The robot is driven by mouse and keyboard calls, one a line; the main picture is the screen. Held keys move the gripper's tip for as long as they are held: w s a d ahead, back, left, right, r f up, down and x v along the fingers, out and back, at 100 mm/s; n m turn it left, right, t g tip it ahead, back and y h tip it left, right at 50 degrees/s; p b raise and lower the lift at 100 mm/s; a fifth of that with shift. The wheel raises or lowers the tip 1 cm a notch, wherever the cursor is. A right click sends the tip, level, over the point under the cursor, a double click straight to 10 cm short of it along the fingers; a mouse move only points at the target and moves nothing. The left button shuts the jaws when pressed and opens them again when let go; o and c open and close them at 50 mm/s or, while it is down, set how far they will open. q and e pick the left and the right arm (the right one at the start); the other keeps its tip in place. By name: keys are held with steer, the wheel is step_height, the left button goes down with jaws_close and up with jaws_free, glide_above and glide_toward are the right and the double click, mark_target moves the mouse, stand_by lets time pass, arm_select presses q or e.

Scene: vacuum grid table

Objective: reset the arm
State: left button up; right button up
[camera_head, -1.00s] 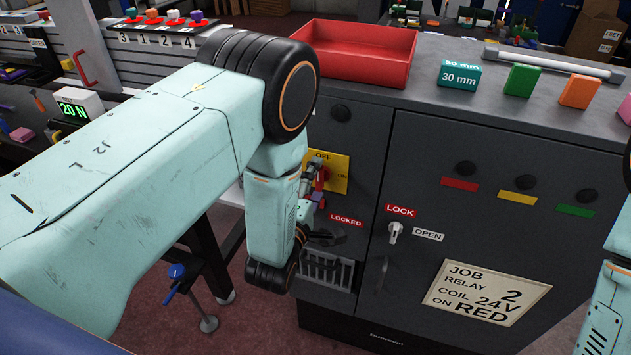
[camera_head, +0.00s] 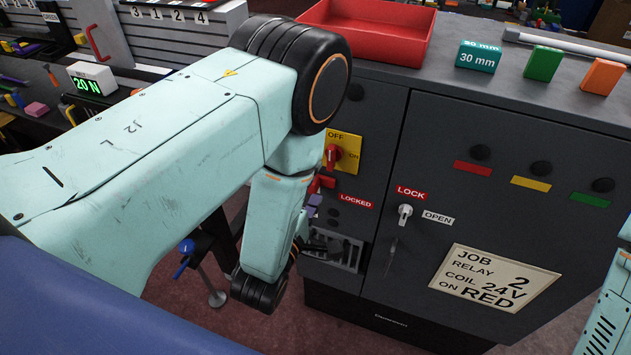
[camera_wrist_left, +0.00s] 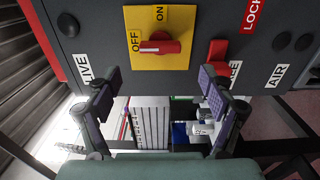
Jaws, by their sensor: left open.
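My left arm crosses the head view from the left. My left gripper (camera_head: 322,208) is partly hidden behind its own wrist there, in front of the grey cabinet (camera_head: 385,130). In the left wrist view its two fingers (camera_wrist_left: 160,95) are wide apart with nothing between them. A red rotary switch (camera_wrist_left: 160,47) on a yellow OFF/ON plate (camera_wrist_left: 182,17) sits just beyond the fingers, apart from them. The switch also shows in the head view (camera_head: 332,156). A second red handle (camera_wrist_left: 217,52) is close to the right finger. Of my right arm, only a link shows at the right edge.
A red tray (camera_head: 385,40), a teal 30 mm block (camera_head: 478,58), a green block (camera_head: 541,64) and an orange block (camera_head: 603,77) rest on the cabinet top. A key lock (camera_head: 404,212) is on the cabinet door. A blue-handled clamp (camera_head: 186,248) hangs below my arm.

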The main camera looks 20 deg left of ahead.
mark_target(328, 161)
arm_select(q)
steer(key=shift+w, duration=0.15)
steer(key=w, duration=0.7)
steer(key=shift+w+d, duration=0.15)
steer(key=shift+w, duration=0.1)
steer(key=shift+s+m, duration=0.15)
steer(key=shift+m, duration=0.15)
